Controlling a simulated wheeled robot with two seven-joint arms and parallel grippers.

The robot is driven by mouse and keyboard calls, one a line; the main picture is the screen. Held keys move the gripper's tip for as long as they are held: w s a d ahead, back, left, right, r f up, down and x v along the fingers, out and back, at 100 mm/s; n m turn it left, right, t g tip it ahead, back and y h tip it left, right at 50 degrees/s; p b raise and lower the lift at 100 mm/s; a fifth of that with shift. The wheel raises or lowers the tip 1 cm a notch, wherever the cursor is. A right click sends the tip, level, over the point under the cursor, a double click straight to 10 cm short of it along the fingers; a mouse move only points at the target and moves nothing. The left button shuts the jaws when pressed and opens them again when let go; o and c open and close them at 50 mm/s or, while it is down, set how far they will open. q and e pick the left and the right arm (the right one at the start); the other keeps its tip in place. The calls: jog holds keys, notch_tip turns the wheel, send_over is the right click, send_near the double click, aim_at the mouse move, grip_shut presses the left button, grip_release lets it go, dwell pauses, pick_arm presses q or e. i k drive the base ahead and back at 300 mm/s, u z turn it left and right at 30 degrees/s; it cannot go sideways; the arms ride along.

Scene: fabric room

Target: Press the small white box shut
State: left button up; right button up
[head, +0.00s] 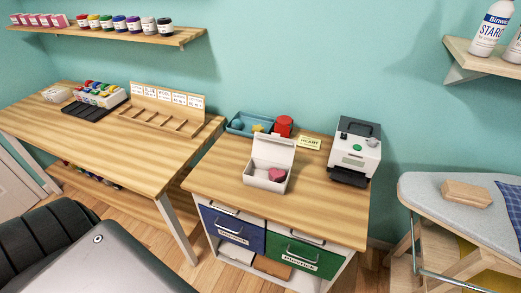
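The small white box (261,183) stands on the wooden top of the drawer cabinet (225,180), near its middle. Its lid (273,151) is raised at the back, so the box is open. A dark pink item (277,174) lies inside at the right. Neither of my grippers shows in the head view, and nothing is touching the box.
Behind the box are a blue tray (236,127), a red container (284,126) and a yellow card (309,142). A white-and-black machine (355,152) stands to the right. The cabinet top in front is clear. A long table (130,150) is at left, an ironing board (425,188) at right.

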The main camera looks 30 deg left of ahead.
aim_at(275, 148)
jog(key=u, duration=1.15)
